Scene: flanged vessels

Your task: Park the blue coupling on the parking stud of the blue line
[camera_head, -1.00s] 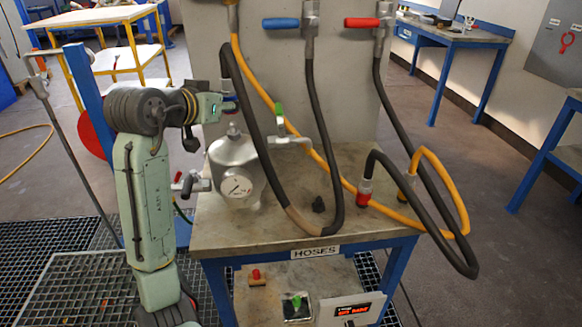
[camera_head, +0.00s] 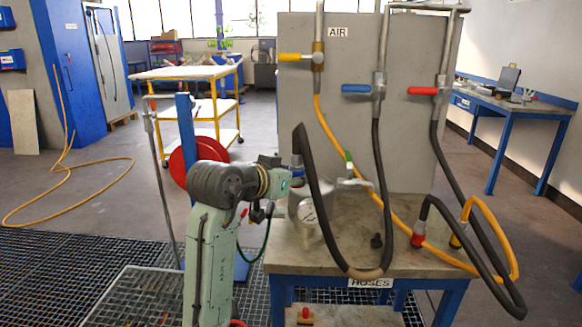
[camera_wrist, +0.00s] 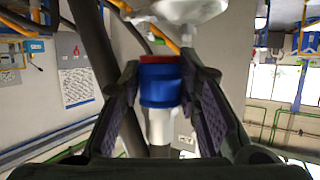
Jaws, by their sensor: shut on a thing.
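My gripper (camera_wrist: 160,95) is shut on the blue coupling (camera_wrist: 160,85), with one dark finger on each side of it. The coupling has a blue collar, a red band on one end and a pale sleeve on the other. In the head view the blue coupling (camera_head: 297,166) is above and behind the gauge vessel, partly hidden by my gripper. Its black hose (camera_head: 312,185) loops down to the table and up to the blue-handled valve (camera_head: 357,89). A small dark piece (camera_head: 377,241) stands on the table; I cannot tell whether it is the parking stud.
The vessel with a gauge (camera_head: 307,212) and a green-handled valve (camera_head: 349,160) stand close to my gripper. The red coupling (camera_head: 417,238) and yellow coupling (camera_head: 456,240) stand at the right of the table (camera_head: 400,262), their hoses arching nearby. A grey panel (camera_head: 350,130) rises behind.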

